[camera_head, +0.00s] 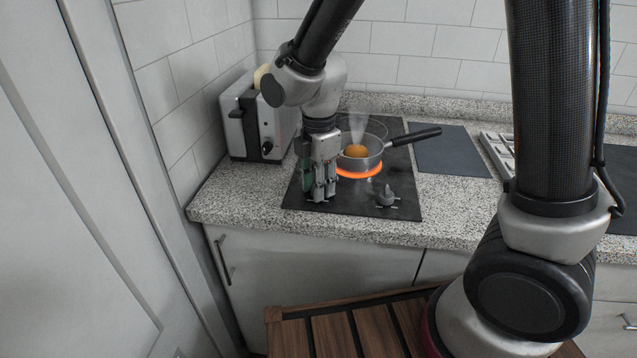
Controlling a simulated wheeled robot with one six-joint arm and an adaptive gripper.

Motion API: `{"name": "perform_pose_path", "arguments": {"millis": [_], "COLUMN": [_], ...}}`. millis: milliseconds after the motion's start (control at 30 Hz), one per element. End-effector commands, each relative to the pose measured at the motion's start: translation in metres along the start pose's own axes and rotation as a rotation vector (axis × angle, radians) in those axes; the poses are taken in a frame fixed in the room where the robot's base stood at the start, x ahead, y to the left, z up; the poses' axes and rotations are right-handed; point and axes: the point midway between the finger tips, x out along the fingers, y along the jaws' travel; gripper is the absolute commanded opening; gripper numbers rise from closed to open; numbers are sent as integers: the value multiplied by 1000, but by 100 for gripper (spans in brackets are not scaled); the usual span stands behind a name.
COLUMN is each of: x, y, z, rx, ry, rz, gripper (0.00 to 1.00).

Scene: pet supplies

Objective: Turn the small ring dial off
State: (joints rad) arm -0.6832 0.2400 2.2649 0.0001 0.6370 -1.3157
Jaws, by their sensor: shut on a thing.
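My gripper (321,194) points down at the front left of the black cooktop (345,208). Its fingers are shut low at the surface, on what seems to be the left dial, which they hide almost wholly. A second grey dial (387,198) stands clear to the right, with small marks around its base. A ring (358,173) glows orange under a small metal pan (371,161). The pan holds an orange round thing (355,151), with steam rising above it.
The pan's black handle (418,136) sticks out to the right. A toaster (262,122) with bread stands at the left by the wall. A dark flat board (452,150) lies right of the cooktop. The speckled counter (245,208) is bare along its front.

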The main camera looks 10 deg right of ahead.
Motion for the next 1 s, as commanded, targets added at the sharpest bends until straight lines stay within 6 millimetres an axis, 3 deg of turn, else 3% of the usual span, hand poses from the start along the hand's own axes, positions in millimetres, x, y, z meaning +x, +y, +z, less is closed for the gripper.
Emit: {"name": "perform_pose_path", "arguments": {"millis": [667,700,800,1000], "x": [-1,-1,0,0], "y": [1,1,1,0], "z": [0,0,0,0], "rx": [-60,-60,-59,-59], "ry": [0,0,0,0], "rz": [2,2,2,1], "gripper": [6,35,52,52]}}
